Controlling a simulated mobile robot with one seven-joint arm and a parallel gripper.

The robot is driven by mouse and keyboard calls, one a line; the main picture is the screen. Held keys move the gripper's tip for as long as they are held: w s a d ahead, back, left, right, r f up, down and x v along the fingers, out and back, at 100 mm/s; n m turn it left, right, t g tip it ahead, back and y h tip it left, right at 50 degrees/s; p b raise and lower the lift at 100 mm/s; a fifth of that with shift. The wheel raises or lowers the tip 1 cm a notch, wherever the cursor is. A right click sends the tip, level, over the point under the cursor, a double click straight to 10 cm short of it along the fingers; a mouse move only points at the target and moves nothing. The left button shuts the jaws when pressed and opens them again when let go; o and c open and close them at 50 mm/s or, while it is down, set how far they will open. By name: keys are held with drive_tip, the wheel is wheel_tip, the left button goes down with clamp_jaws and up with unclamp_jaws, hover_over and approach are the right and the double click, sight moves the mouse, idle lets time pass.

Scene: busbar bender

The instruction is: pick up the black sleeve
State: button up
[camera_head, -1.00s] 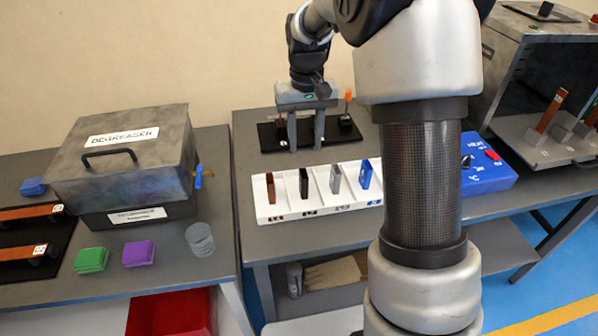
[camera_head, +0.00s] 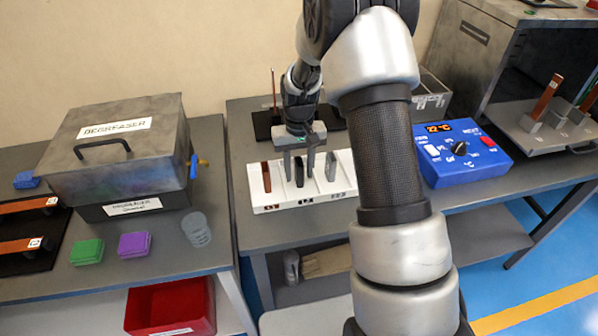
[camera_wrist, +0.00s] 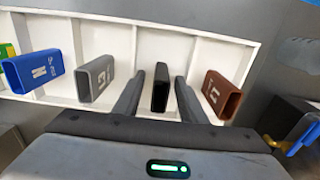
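The black sleeve (camera_head: 299,172) stands in its compartment of the white tray (camera_head: 283,204), between the brown sleeve (camera_head: 266,176) and the grey sleeve (camera_head: 331,166). In the wrist view the black sleeve (camera_wrist: 160,88) stands upright between the two fingers of my gripper (camera_wrist: 158,92), with a gap visible on each side. My gripper (camera_head: 299,172) is open and points down over the tray in the head view. The fingers partly cover the black sleeve there.
A blue sleeve (camera_wrist: 33,72) stands in the tray. A blue control box (camera_head: 462,155) sits to the right. The degreaser box (camera_head: 122,150), a glass (camera_head: 196,230), and green (camera_head: 87,252) and purple (camera_head: 134,244) blocks are on the left table.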

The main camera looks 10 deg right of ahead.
drive_tip(key=shift+f, duration=0.45)
clamp_jaws()
drive_tip(key=shift+r, duration=0.1)
